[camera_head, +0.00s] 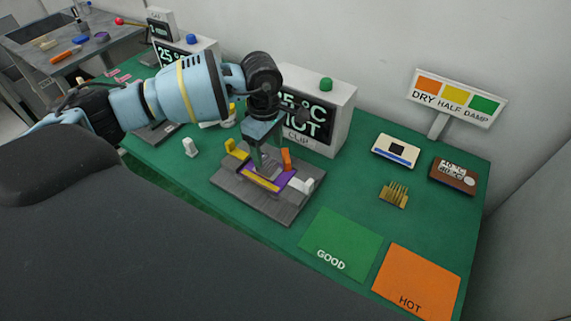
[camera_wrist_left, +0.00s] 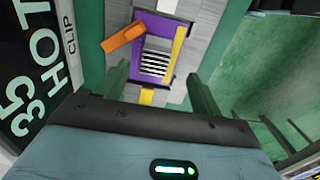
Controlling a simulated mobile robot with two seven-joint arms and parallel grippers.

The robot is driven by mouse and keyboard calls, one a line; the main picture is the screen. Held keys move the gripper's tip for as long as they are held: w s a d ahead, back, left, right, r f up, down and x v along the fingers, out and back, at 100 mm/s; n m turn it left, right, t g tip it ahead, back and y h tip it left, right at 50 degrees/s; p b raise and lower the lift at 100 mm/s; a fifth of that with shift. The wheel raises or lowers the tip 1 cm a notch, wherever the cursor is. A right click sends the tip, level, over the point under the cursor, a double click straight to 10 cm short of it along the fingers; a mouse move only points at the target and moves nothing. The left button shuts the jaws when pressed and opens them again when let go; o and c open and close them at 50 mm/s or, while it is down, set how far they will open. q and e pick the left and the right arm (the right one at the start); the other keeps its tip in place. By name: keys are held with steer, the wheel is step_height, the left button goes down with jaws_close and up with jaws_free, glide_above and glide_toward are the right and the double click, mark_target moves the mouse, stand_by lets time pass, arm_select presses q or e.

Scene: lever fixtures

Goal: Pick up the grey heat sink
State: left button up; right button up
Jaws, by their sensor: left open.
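The grey heat sink (camera_wrist_left: 155,63), with its striped fins, sits in the purple frame (camera_wrist_left: 181,45) of the clip fixture. In the head view the heat sink (camera_head: 267,172) is partly hidden by my left gripper (camera_head: 265,160). My left gripper is above the fixture, pointing down and open. In the left wrist view its two fingers (camera_wrist_left: 160,88) stand apart, on either side of the heat sink's line, with nothing between them that I can see held. An orange lever (camera_wrist_left: 123,38) lies at the frame's left edge, pointing away from the heat sink. My right gripper is not in view.
The fixture's grey base plate (camera_head: 285,212) carries yellow and white parts. The clip display box (camera_head: 335,125) stands close behind my gripper. To the right lie a brass finned part (camera_head: 394,195), the green GOOD mat (camera_head: 345,240) and the orange HOT mat (camera_head: 420,275).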

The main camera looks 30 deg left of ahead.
mark_target(267, 162)
arm_select(q)
steer(key=shift+w+a+r, duration=0.15)
steer(key=shift+w+a, duration=0.05)
steer(key=shift+a, duration=0.1)
steer(key=shift+s+a+f, duration=0.1)
steer(key=shift+f, duration=0.5)
steer(key=shift+w+a+f, duration=0.1)
steer(key=shift+f, duration=1.55)
steer(key=shift+w+a+f, duration=0.1)
steer(key=shift+f, duration=1.55)
steer(key=c, duration=1.1)
steer(key=shift+r, duration=0.1)
